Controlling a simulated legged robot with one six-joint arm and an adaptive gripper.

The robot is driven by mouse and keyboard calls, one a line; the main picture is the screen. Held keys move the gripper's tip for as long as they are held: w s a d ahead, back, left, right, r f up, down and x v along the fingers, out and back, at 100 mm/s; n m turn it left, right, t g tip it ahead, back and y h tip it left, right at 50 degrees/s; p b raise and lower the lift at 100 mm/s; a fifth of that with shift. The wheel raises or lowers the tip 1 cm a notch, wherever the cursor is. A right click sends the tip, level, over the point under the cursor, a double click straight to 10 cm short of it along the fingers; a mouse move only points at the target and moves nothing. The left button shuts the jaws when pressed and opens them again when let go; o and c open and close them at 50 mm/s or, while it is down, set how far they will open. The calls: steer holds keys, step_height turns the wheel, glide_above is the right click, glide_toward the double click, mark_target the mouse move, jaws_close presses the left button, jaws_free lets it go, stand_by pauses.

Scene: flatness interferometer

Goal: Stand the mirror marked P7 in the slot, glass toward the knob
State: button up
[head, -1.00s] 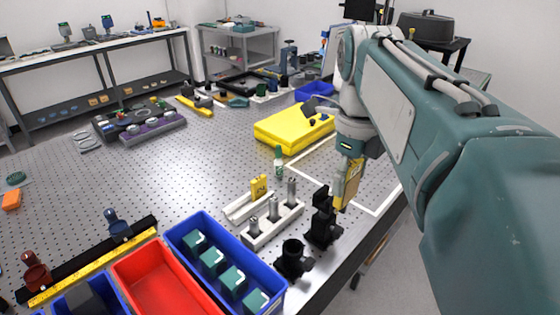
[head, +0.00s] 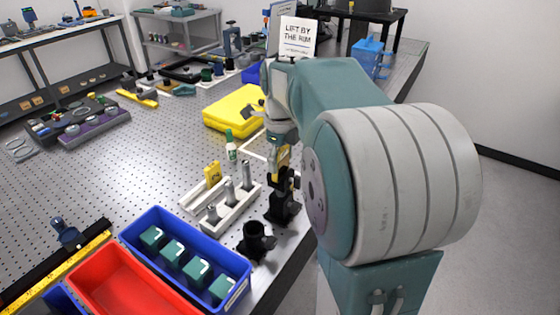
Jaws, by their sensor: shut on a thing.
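My gripper (head: 281,146) is shut on a small yellow-framed piece (head: 283,158), seen at its jaws; its marking and glass side cannot be read here. It is just above or behind the top of a black upright mount (head: 283,207) near the table's right edge; whether they touch cannot be told. The mount has a small knob-like part at its side; its slot is hidden. Another yellow-framed piece (head: 213,174) with a dark mark stands in a white rack (head: 205,203) to the left.
Several metal posts (head: 230,190) stand in the white rack. A black ring holder (head: 257,243) is in front of the mount. A blue bin (head: 160,214) with teal blocks and a red bin (head: 120,285) fill the near left. A yellow case (head: 232,108) lies behind.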

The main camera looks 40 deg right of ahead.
steer(key=shift+f, duration=0.4)
steer(key=shift+f, duration=0.1)
steer(key=o, duration=1.1)
